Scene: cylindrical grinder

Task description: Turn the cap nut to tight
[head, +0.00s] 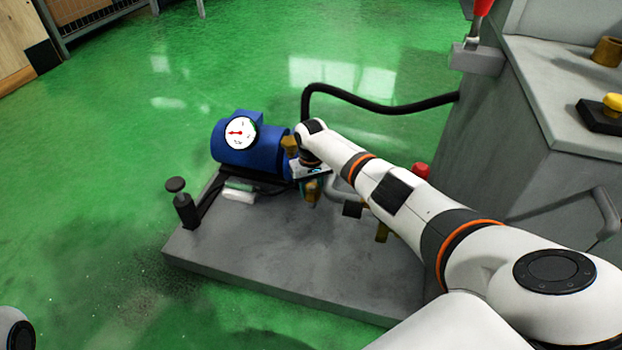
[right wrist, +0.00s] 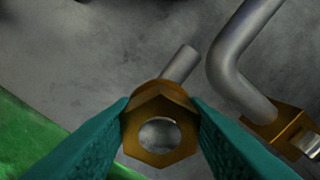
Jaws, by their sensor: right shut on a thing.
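The cap nut (right wrist: 160,104) is a brass hexagon with a round grey middle, between the two teal fingers in the right wrist view. My right gripper (right wrist: 162,125) is shut on it, one finger at each side. In the head view my right gripper (head: 310,190) reaches down beside the blue motor (head: 245,142), and its wrist hides most of the nut. A grey pipe stub (right wrist: 180,62) shows just behind the nut. The nut's tightness cannot be read from the frames. My left gripper is not in view; only a bit of white arm shows at the lower left.
The grey base plate (head: 270,265) carries the motor, a dial gauge (head: 240,133) and a black knob (head: 178,186). A bent grey pipe (right wrist: 228,65) with a brass fitting (right wrist: 275,130) is close on the right. A black hose (head: 385,106) runs to the grey machine (head: 490,130).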

